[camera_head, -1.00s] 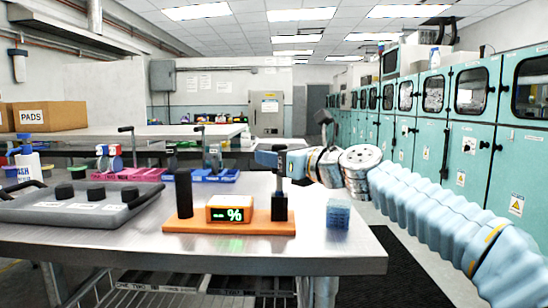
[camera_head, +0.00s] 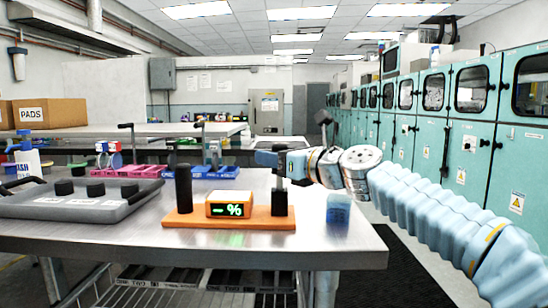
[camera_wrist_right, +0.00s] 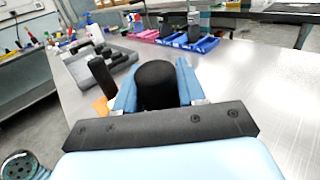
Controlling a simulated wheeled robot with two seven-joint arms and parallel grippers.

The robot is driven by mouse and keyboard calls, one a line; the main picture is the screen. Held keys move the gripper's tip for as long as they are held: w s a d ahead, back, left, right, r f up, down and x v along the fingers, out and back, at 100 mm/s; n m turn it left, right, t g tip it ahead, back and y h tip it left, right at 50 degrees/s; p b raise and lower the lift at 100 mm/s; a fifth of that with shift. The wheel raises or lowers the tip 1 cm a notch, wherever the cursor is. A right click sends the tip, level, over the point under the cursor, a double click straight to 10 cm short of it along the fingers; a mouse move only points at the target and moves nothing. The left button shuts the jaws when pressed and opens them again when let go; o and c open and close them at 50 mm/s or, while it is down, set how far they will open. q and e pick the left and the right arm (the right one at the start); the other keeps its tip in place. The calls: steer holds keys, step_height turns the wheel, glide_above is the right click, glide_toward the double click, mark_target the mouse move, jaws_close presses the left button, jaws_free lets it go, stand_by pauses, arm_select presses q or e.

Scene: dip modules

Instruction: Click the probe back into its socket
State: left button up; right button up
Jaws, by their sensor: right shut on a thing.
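The probe (camera_head: 280,184) is a dark upright piece at the right end of an orange base (camera_head: 226,218). My right gripper (camera_head: 268,158) is shut around its upper part. In the right wrist view its rounded black top (camera_wrist_right: 158,84) sits between the two blue fingers. Its lower end meets a black block, the apparent socket (camera_head: 280,204), on the base; I cannot tell how deep it sits. A display box (camera_head: 228,204) in the middle of the base shows a dash and a percent sign. My left gripper is not in view.
A black cylinder (camera_head: 183,188) stands at the left end of the base. A grey tray with black knobs (camera_head: 96,205) lies further left. A light blue block (camera_head: 339,210) stands right of the base near the table edge. Bare metal table (camera_head: 190,244) lies in front.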

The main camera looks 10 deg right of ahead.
mark_target(274, 171)
steer(key=shift+f+b, duration=1.25)
steer(key=shift+f, duration=0.3)
stand_by(0.5)
steer(key=shift+c, duration=0.4)
steer(key=o, duration=1.8)
